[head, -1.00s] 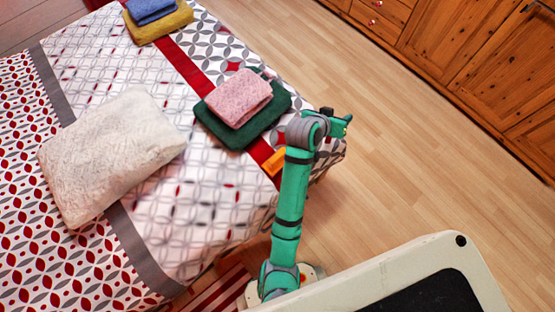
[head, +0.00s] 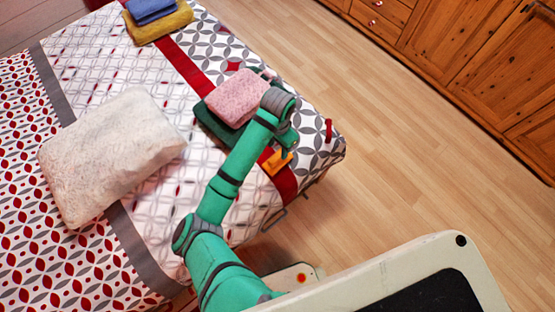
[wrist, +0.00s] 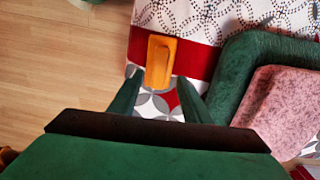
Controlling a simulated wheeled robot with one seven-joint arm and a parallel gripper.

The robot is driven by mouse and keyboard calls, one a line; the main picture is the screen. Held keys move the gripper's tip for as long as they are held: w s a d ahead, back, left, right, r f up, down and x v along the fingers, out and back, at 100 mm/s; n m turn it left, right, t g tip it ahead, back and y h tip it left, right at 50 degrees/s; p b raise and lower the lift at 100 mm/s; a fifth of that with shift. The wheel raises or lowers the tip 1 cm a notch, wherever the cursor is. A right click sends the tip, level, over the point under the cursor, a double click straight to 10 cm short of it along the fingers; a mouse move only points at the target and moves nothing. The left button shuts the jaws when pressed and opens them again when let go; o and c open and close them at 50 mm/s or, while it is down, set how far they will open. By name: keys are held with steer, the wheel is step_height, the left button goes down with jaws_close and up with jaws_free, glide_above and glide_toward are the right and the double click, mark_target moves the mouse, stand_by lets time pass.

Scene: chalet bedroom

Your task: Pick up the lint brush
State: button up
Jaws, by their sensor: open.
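The lint brush, a flat orange block-like thing (head: 277,163), lies on the red stripe of the bed cover near the bed's edge. In the wrist view the lint brush (wrist: 161,58) shows whole, just ahead of and between the fingertips. My gripper (wrist: 158,80) is open, with one green finger to each side; I cannot tell its height above the cover. In the head view my arm reaches over the bed corner and mostly hides the gripper, beside the brush.
A green folded towel (wrist: 232,75) with a pink one (wrist: 282,105) on top lies close to the right finger in the wrist view. A white pillow (head: 110,155) and yellow and blue towels (head: 158,22) lie farther off. The wooden floor (head: 400,150) is clear.

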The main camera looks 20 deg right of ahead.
mark_target(278, 156)
steer(key=shift+f, duration=3.95)
steer(key=shift+c, duration=0.4)
jaws_close()
steer(key=shift+s+r, duration=0.1)
